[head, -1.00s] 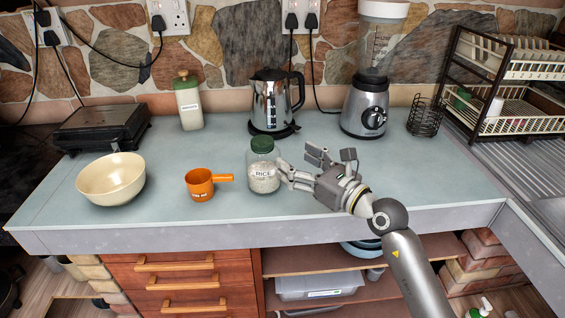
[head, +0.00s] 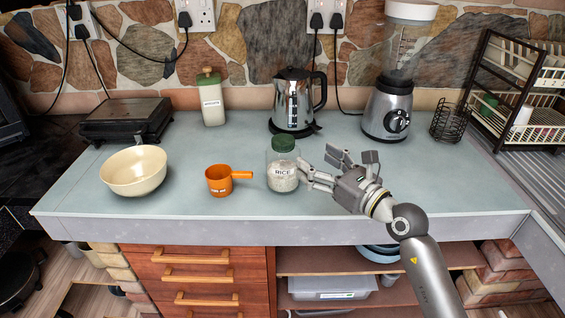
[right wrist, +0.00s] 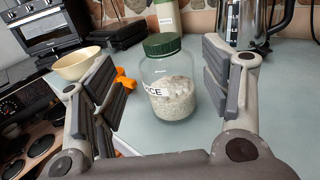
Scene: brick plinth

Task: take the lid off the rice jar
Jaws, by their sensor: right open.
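The rice jar (head: 283,178) is clear glass with a RICE label and white rice in its lower part. It stands upright on the grey-blue counter, with its green lid (head: 283,145) on top. My right gripper (head: 318,164) is open and empty just right of the jar, with its fingers pointing at it. In the right wrist view the jar (right wrist: 172,97) and its lid (right wrist: 162,44) appear between the spread fingers, a little beyond them. I cannot tell whether a finger touches the glass. My left gripper is not in view.
An orange measuring cup (head: 219,182) stands left of the jar, and a cream bowl (head: 134,172) farther left. Behind are a green-lidded canister (head: 212,103), a steel kettle (head: 293,103) and a blender (head: 388,110). The counter's front edge (head: 280,232) is close. Counter right of my gripper is clear.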

